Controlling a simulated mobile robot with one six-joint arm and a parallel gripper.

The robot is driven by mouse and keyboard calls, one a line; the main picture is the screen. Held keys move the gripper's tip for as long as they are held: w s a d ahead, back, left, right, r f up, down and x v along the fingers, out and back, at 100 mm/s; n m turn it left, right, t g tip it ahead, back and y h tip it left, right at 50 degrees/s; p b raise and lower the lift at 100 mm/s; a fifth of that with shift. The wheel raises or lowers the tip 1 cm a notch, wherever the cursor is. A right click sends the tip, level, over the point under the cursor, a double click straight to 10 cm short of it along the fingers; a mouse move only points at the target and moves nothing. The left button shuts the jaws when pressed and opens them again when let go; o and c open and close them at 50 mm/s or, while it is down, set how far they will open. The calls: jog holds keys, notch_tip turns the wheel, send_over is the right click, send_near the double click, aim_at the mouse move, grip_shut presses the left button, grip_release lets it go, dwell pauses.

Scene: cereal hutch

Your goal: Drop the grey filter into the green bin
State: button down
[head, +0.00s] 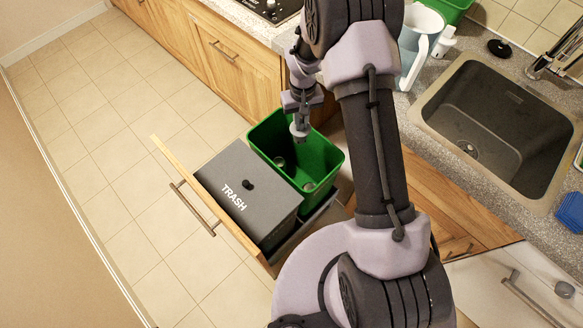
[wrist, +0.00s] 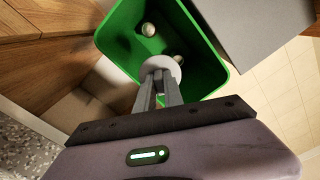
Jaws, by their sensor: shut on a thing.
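The green bin (head: 328,150) stands open in the pulled-out drawer, beside a grey lidded box marked TRASH. It fills the upper middle of the wrist view (wrist: 117,38). My gripper (head: 299,130) is over the bin's opening, toward its back left. In the wrist view my gripper (wrist: 160,80) is shut on the grey filter (wrist: 161,64), a pale round piece at the fingertips. The filter hangs over the bin's inside. The fingers hide part of the filter.
The TRASH box (head: 232,180) adjoins the bin on the left. Two small round things (wrist: 149,29) lie inside the bin. A sink (head: 495,130), a pale blue pitcher (head: 413,50) and a white bottle (head: 443,42) are on the counter at right. The floor at left is clear.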

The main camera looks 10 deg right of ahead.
jog(key=shift+w+f+b, duration=0.15)
jog(key=shift+w+f, duration=0.1)
jog(key=shift+f, duration=0.35)
jog(key=shift+w+f+b, duration=0.15)
jog(key=shift+w+f, duration=0.05)
jog(key=shift+f, duration=0.4)
notch_tip(320, 180, down, 6)
jog(key=b, duration=0.3)
jog(key=shift+s+r+b, duration=0.1)
jog(key=shift+b, duration=0.25)
jog(key=c, duration=1.4)
grip_release()
jog(key=shift+r, duration=0.1)
jog(key=shift+o, duration=0.2)
jog(key=shift+r, duration=0.1)
notch_tip(320, 180, up, 17)
jog(key=p, duration=0.6)
jog(key=shift+r, duration=0.1)
